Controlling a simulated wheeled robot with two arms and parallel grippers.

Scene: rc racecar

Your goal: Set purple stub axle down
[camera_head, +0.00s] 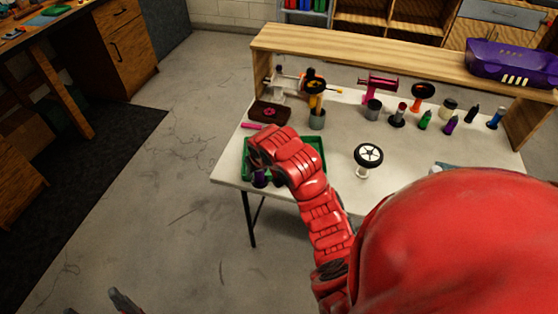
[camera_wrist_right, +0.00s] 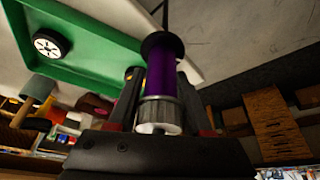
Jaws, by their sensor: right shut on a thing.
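The purple stub axle (camera_wrist_right: 162,72) stands out between the fingers of my right gripper (camera_wrist_right: 160,92) in the right wrist view. It has a dark flange at one end and a grey ribbed collar at the other. The gripper is shut on it. In the head view, purple (camera_head: 260,180) shows at the left end of the green tray (camera_head: 322,160), below my red right arm, which hides much of the tray. Two dark fingertips of my left gripper (camera_head: 92,302) show apart at the bottom left, away from the table.
A white wheel on a stand (camera_head: 368,156) is right of the tray. A small wheel (camera_wrist_right: 50,44) lies in the tray in the wrist view. A dark red box (camera_head: 268,113) and several tools and bottles stand behind, under a wooden shelf (camera_head: 390,58).

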